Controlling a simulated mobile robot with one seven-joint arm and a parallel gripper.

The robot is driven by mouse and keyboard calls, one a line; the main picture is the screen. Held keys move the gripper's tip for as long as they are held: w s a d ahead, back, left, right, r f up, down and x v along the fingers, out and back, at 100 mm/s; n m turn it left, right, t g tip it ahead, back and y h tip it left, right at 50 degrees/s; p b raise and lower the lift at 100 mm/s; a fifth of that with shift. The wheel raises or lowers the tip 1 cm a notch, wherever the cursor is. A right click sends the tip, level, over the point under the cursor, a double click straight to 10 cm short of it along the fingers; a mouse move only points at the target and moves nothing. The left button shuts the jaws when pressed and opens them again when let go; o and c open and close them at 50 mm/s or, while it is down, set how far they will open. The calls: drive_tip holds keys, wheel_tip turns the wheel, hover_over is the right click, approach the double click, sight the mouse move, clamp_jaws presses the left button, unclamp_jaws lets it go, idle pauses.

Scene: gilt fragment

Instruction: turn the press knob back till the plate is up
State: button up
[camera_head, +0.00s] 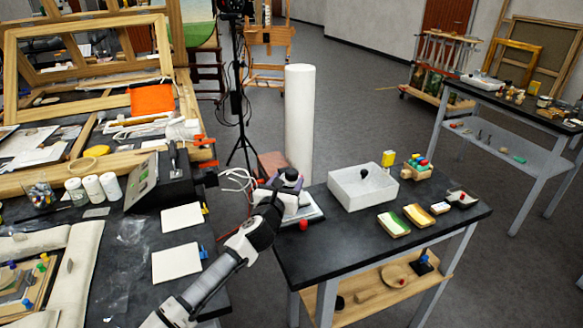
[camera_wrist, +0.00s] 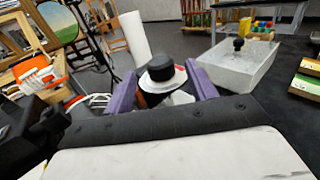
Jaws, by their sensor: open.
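A black round knob (camera_wrist: 160,69) with a white ring under it shows in the wrist view. It lies between the two purple fingers of my open gripper (camera_wrist: 161,74), with a gap visible on each side near the tips. In the head view my gripper (camera_head: 274,190) reaches the left end of the right-hand table, and the black knob (camera_head: 291,175) sits at its tip. A pale, dark-edged base (camera_head: 315,213) shows below the knob. The press plate and its height are hidden or too small to tell.
A white speckled bin (camera_head: 352,200) stands right of the knob. A tall white roll (camera_head: 299,115) rises behind. Small coloured blocks (camera_head: 395,222) lie farther right on the black table (camera_head: 350,250). A red ball-like piece (camera_head: 303,225) sits near the front edge.

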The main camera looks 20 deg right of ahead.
sight(290, 176)
drive_tip(key=shift+p+x, duration=0.55)
drive_tip(key=shift+x, duration=1.95)
drive_tip(key=shift+c, duration=0.5)
drive_tip(key=c, duration=0.9)
